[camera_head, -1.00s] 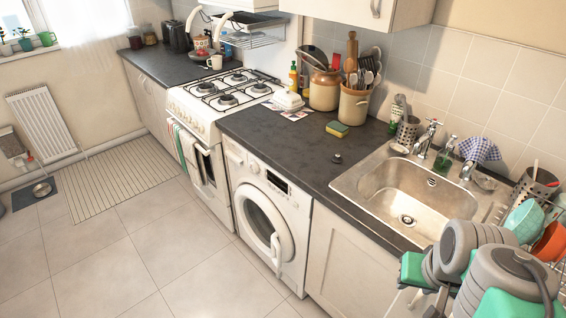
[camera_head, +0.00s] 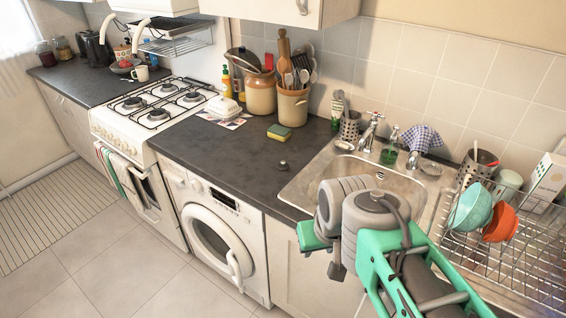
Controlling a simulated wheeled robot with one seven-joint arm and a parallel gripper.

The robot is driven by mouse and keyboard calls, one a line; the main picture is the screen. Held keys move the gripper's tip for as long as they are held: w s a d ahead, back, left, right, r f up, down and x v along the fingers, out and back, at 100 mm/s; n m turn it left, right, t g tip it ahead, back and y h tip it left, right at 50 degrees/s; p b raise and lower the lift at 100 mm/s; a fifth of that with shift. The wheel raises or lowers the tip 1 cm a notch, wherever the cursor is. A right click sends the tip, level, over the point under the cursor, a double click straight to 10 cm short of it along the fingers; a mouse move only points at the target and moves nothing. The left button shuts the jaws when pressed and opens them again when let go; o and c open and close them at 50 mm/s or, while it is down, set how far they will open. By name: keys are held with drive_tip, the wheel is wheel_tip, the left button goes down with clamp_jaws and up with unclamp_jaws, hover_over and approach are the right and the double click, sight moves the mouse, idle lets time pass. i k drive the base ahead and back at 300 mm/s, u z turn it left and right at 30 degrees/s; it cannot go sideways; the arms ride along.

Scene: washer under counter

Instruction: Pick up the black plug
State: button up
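The black plug (camera_head: 283,165) is a small dark round piece. It lies on the dark countertop (camera_head: 232,158), just left of the sink and behind the counter's front edge. My arm reaches in from the lower right, in front of the sink. My gripper (camera_head: 337,270) is at the arm's end, low and to the right of the plug, well apart from it. Its fingers are small and partly hidden by the arm links, so I cannot tell whether they are open or shut.
The steel sink (camera_head: 310,188) is right of the plug, partly hidden by my arm. A yellow-green sponge (camera_head: 279,132) lies behind the plug. Utensil crocks (camera_head: 292,104) stand farther back. A washing machine (camera_head: 215,232) is under the counter. A dish rack (camera_head: 505,262) is at right.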

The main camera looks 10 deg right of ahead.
sight(282, 166)
drive_tip(key=u, duration=0.25)
drive_tip(key=k, duration=0.5)
drive_tip(key=u, duration=1.35)
drive_tip(key=i, duration=0.9)
drive_tip(key=z, duration=0.7)
drive_tip(key=i, duration=0.75)
drive_tip(key=z, duration=0.65)
